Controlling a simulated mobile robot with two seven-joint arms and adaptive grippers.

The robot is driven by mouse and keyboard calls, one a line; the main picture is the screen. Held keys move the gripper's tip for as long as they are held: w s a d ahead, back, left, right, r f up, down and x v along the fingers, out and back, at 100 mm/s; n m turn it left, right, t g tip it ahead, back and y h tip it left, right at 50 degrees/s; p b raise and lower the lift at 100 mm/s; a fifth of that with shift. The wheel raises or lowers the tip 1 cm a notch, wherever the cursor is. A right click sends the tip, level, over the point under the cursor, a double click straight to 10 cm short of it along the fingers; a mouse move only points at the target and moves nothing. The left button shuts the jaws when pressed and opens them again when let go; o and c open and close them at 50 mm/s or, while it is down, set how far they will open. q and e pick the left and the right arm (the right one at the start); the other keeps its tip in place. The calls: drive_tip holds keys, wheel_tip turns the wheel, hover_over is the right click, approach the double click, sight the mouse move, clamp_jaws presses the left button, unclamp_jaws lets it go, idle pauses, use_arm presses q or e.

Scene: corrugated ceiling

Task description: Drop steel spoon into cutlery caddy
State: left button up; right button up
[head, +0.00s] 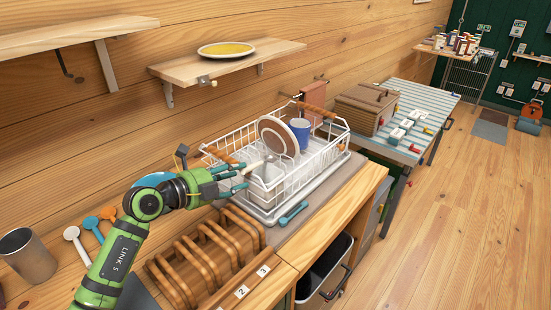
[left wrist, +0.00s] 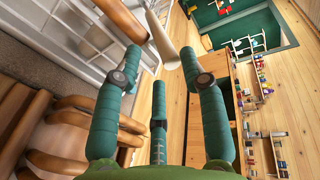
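My left gripper (head: 243,176) is at the near left side of the white wire dish rack (head: 322,166), its green fingers pointing into the rack. A pale, slender utensil (head: 258,162), perhaps the steel spoon, shows just beyond the fingertips. In the left wrist view, the pale utensil (left wrist: 163,42) has its near end between the spread fingertips (left wrist: 160,55), close to the right finger, with a gap to the left one. A whitish container (head: 268,181), probably the cutlery caddy, sits in the rack below the fingertips. My right gripper is out of view.
The rack also holds a plate (head: 279,137) and blue mug (head: 300,131). A teal-handled tool (head: 293,214) lies in front. A wooden slatted rack (head: 205,257) stands nearer me. A metal cup (head: 28,254) and several spoon-shaped utensils (head: 72,234) are left. A bin (head: 325,271) is below.

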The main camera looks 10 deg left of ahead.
use_arm(q)
drive_tip(key=v, duration=1.2)
